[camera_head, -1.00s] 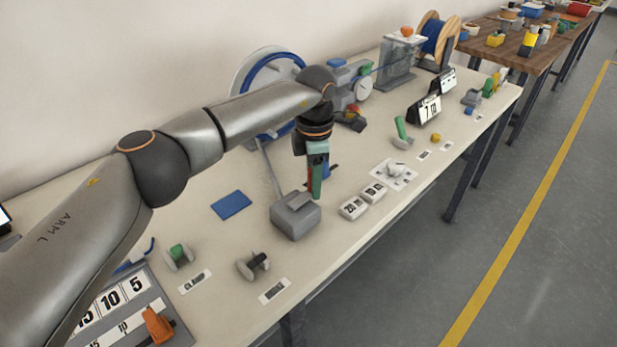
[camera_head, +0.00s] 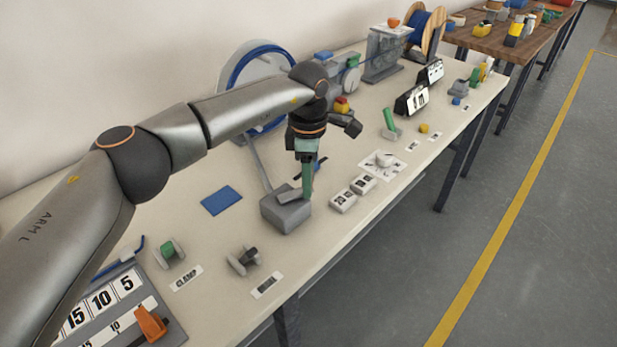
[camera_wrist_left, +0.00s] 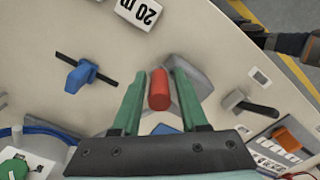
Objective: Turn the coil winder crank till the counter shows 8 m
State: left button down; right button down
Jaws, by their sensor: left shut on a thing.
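A grey box-shaped unit (camera_head: 287,213), which looks like the coil winder, stands near the bench's front edge, with a flat grey arm on top. My left gripper (camera_head: 306,188) points down at its upper right side. In the left wrist view the gripper's green fingers (camera_wrist_left: 158,108) stand on either side of a red handle (camera_wrist_left: 159,88) and are shut on it. The red handle is hidden in the head view. A dark stand with white cards (camera_head: 411,100), perhaps the counter, stands further right; its figures are too blurred to read.
A blue mat (camera_head: 221,200) lies left of the grey unit. Two white number blocks (camera_head: 343,201) sit to its right. A large blue-rimmed wheel (camera_head: 232,75) stands behind my arm.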

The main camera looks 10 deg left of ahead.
pick_arm(q)
jog(key=shift+w+a, duration=0.15)
jog(key=shift+a, duration=0.15)
jog(key=c, duration=0.7)
grip_release()
jog(key=shift+d, duration=0.1)
notch_tip(320, 180, up, 13)
jog(key=shift+f, duration=0.2)
dwell(0.3)
